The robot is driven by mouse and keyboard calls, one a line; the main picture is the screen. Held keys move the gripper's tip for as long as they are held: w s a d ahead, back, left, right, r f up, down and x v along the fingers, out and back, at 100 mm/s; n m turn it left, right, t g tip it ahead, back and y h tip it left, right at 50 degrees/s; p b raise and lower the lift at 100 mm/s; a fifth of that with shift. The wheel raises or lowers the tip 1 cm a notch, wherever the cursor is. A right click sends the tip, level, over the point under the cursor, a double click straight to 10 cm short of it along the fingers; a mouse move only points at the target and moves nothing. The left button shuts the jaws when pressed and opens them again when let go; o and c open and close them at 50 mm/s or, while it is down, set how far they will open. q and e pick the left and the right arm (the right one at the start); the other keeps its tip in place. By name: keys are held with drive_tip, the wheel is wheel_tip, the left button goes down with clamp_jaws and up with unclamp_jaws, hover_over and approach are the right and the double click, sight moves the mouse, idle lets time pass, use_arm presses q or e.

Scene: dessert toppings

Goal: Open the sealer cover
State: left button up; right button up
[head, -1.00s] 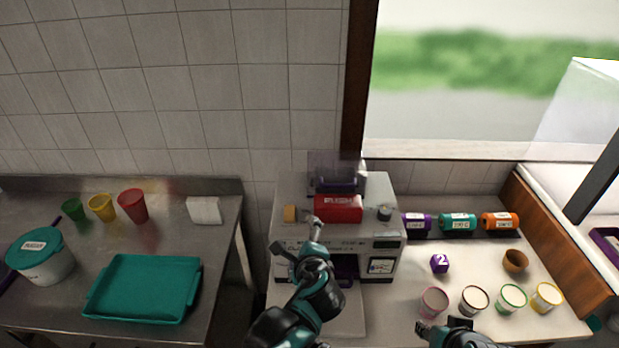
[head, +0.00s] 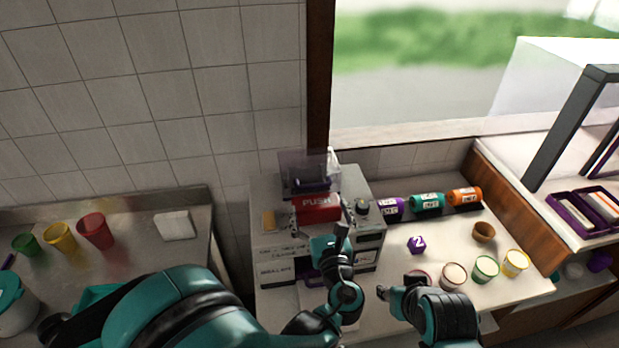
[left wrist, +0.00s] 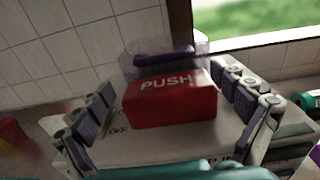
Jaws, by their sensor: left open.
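The sealer (head: 285,250) is a pale machine with a red PUSH block (head: 318,208) on its top. A clear cover part (head: 300,165) with a dark purple bar stands behind the red block. My left gripper (head: 321,218) is open at the front of the red block. In the left wrist view, its spread fingers (left wrist: 166,88) lie to either side of the red PUSH block (left wrist: 168,105); contact cannot be told. My right gripper (head: 399,285) is low, right of the sealer, over the counter's front; its opening is unclear.
A purple number block (head: 416,244), a brown cup (head: 484,232) and several tubs (head: 485,268) are on the same counter. Coloured cups (head: 95,231) stand on the left metal table.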

sight(315, 187)
use_arm(q)
drive_tip(key=x, duration=0.8)
drive_tip(key=shift+w+d, duration=0.15)
drive_tip(key=shift+d, duration=0.2)
